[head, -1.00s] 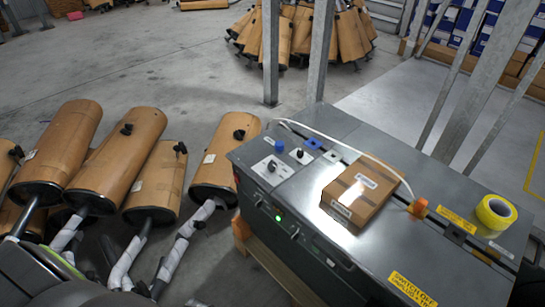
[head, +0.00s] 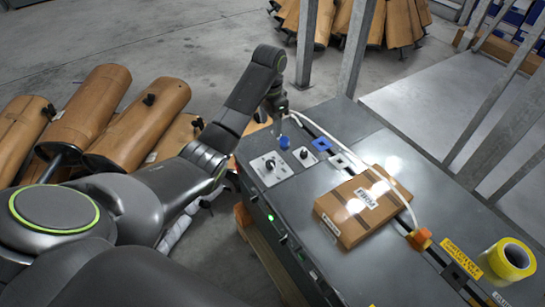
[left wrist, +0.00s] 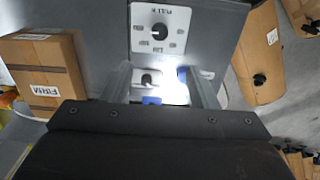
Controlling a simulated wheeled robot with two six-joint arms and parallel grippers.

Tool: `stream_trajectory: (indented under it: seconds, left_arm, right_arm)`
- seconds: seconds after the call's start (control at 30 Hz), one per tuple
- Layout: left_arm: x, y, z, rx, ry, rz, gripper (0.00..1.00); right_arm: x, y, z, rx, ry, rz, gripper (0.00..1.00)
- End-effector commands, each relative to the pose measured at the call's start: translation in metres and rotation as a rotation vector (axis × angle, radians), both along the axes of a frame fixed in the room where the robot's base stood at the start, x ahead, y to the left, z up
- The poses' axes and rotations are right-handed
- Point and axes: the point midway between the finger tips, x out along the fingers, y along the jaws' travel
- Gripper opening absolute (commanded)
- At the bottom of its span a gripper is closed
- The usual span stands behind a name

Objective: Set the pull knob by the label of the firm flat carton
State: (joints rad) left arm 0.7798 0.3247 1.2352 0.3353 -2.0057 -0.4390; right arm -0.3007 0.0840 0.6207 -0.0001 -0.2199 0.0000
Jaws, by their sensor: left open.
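The firm flat carton (head: 362,205) is a brown box lying on the grey cabinet top (head: 310,185). In the left wrist view, a label on the carton (left wrist: 42,70) reads "FIRM". The pull knob (head: 270,164) is a black knob on a white plate with marks around it; in the left wrist view the knob (left wrist: 160,31) sits under lettering starting "PULL K". My left gripper (left wrist: 162,80) is open and empty, its fingers pointing toward the panel. In the head view, the left gripper (head: 279,120) is above the panel's far end, partly hidden by its own wrist.
A second dark knob on a smaller plate (head: 322,145) and a blue cap (head: 284,141) are close by. A white cable (head: 370,160), an orange part (head: 420,238) and yellow tape (head: 508,260) lie farther right. Wrapped mufflers (head: 140,118) fill the left floor.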

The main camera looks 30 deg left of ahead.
Motion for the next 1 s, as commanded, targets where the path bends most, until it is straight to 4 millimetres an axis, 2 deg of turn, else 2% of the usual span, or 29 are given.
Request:
stream_trajectory:
  seconds: [0.17,0.37,0.5,0.57,0.8,1.0]
  left_arm:
    - [0.000,0.000,-0.009,0.000,0.004,-0.003,0.54]
    - [0.000,0.000,-0.033,0.000,0.002,-0.002,0.54]
    - [-0.001,0.000,-0.062,0.000,0.006,-0.002,0.54]
    - [-0.001,0.000,-0.071,0.000,0.007,-0.001,0.54]
    - [-0.001,0.000,-0.124,0.000,0.007,-0.001,0.54]
    - [0.000,-0.001,-0.156,0.000,0.004,-0.002,0.54]
  right_arm:
    - [-0.002,0.001,-0.012,0.001,0.003,-0.001,0.36]
    - [-0.002,0.005,-0.035,0.006,0.003,-0.003,0.36]
    - [-0.002,0.008,-0.046,0.010,0.003,-0.003,0.36]
    - [-0.002,0.008,-0.042,0.010,0.003,-0.003,0.36]
    - [-0.002,0.007,-0.044,0.010,0.003,-0.003,0.36]
    - [-0.001,0.004,-0.047,0.005,0.003,-0.002,0.36]
